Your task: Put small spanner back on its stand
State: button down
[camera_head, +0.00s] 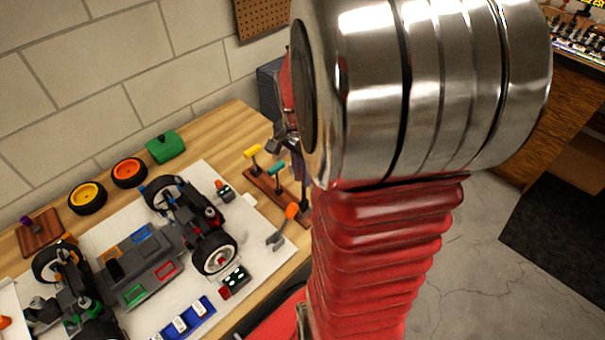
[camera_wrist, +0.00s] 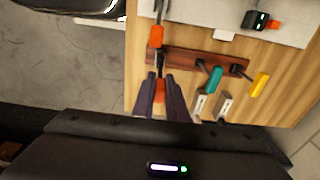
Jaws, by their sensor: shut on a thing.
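My gripper (camera_wrist: 160,100) is shut on an orange-handled tool (camera_wrist: 160,86), which I take to be the small spanner. Its dark metal end points away from the fingers and overlaps the left end of the brown wooden stand (camera_wrist: 183,57) in the wrist view. I cannot tell whether it touches the stand. A teal-handled tool (camera_wrist: 215,79) and a yellow-handled tool (camera_wrist: 260,84) are on the stand. In the head view the stand (camera_head: 264,186) is partly hidden by my arm, and the held tool is not clear. Another orange-handled spanner (camera_head: 275,238) lies on the white mat beside the stand.
The white mat (camera_head: 262,245) carries a partly built car (camera_head: 150,265), a blue tray (camera_head: 188,318) and small dark parts. Two loose wheels (camera_head: 87,197) and a green object (camera_head: 162,147) lie near the wall. The table edge runs close beside the stand, with floor beyond.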

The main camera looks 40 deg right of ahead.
jog(key=shift+f, duration=1.9)
dwell(1.4)
jog(key=c, duration=1.7)
grip_release()
jog(key=r, duration=1.3)
jog(key=shift+a+r, duration=0.35)
